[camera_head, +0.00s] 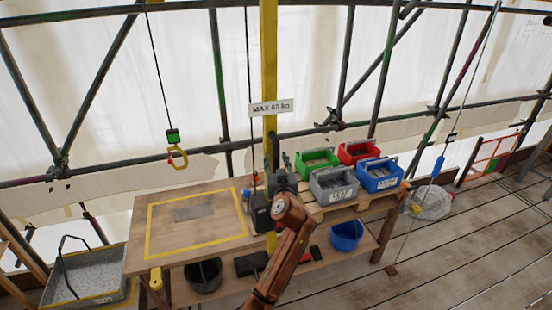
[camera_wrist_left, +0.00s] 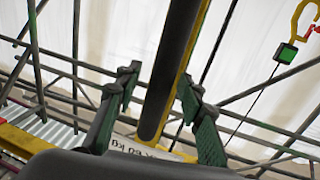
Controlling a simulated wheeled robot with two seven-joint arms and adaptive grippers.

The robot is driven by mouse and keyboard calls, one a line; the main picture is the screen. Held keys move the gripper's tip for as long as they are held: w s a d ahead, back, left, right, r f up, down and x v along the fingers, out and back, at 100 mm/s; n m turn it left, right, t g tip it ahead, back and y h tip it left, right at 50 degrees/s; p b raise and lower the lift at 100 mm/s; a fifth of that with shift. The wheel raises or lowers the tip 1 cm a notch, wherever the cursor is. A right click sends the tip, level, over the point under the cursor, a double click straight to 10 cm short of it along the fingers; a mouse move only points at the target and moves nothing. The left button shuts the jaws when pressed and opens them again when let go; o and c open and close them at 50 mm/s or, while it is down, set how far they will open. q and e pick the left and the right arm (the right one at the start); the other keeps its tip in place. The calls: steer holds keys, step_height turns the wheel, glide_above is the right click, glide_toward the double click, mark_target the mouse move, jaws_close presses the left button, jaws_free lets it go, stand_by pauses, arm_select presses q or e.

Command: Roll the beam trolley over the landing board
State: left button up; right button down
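The landing board (camera_head: 165,249) is a wooden bench top with a yellow outlined rectangle and a grey patch. A yellow hook (camera_head: 179,158) under a green block (camera_head: 172,135) hangs on a cable above its left part; both also show at upper right in the left wrist view (camera_wrist_left: 285,53). A yellow beam (camera_head: 269,60) crosses the head view. I cannot make out the trolley clearly. My left gripper (camera_head: 276,160) is at the beam, below its sign. In the left wrist view its fingers (camera_wrist_left: 163,105) are apart, with a dark bar (camera_wrist_left: 168,75) between them; contact is unclear. My right gripper is out of view.
Green (camera_head: 317,162), red (camera_head: 357,151), grey (camera_head: 334,184) and blue (camera_head: 379,175) bins stand right of my left gripper. A blue bucket (camera_head: 346,236) and a dark bucket (camera_head: 204,276) sit below. A grey tray (camera_head: 87,276) is at left. Scaffold poles stand behind.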

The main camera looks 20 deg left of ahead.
arm_select(q)
steer(key=shift+w, duration=0.15)
steer(key=shift+c, duration=0.6)
jaws_close()
steer(key=shift+f, duration=0.1)
